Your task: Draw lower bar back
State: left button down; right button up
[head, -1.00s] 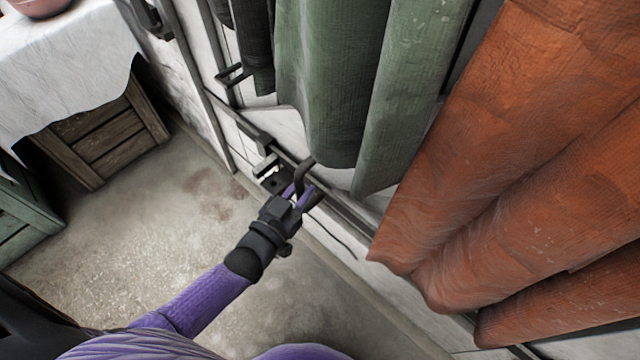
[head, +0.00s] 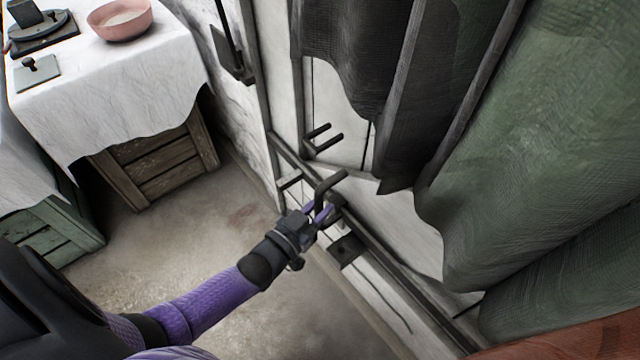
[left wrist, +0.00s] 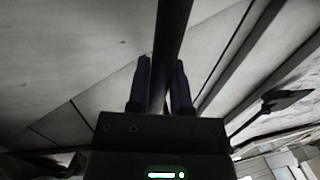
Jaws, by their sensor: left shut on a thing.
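The lower bar (head: 395,283) is a long dark rail low along the pale panelled wall or door. A dark bent handle (head: 331,182) stands out from it. My left gripper (head: 322,210) is at this handle, its purple fingers on either side of it. In the left wrist view a dark rod (left wrist: 170,50) runs between the two fingers (left wrist: 160,85), and the gripper is shut on it. A dark plate (head: 345,250) sits on the rail to the lower right of my gripper. My right gripper is out of view.
Grey and green curtains (head: 540,150) hang over the panels at right. A two-pronged dark handle (head: 322,141) sticks out above the rail. At left stands a cloth-covered table (head: 130,75) with a pink bowl (head: 120,20) and wooden crates (head: 165,165) below. The floor (head: 190,245) between is clear.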

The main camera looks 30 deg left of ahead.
pick_arm(q)
jog(key=shift+w+a, duration=0.1)
jog(key=shift+a, duration=0.15)
jog(key=c, duration=0.6)
grip_release()
jog(key=shift+a, duration=0.1)
jog(key=shift+o, duration=0.2)
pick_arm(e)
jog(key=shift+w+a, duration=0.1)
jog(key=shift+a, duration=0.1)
pick_arm(q)
jog(key=shift+s, duration=0.35)
jog(key=s+a+p, duration=0.1)
jog(key=s+p, duration=0.2)
jog(key=s, duration=0.6)
jog(key=shift+a, duration=0.2)
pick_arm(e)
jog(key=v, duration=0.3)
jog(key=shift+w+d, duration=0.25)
pick_arm(q)
jog(key=shift+s, duration=0.1)
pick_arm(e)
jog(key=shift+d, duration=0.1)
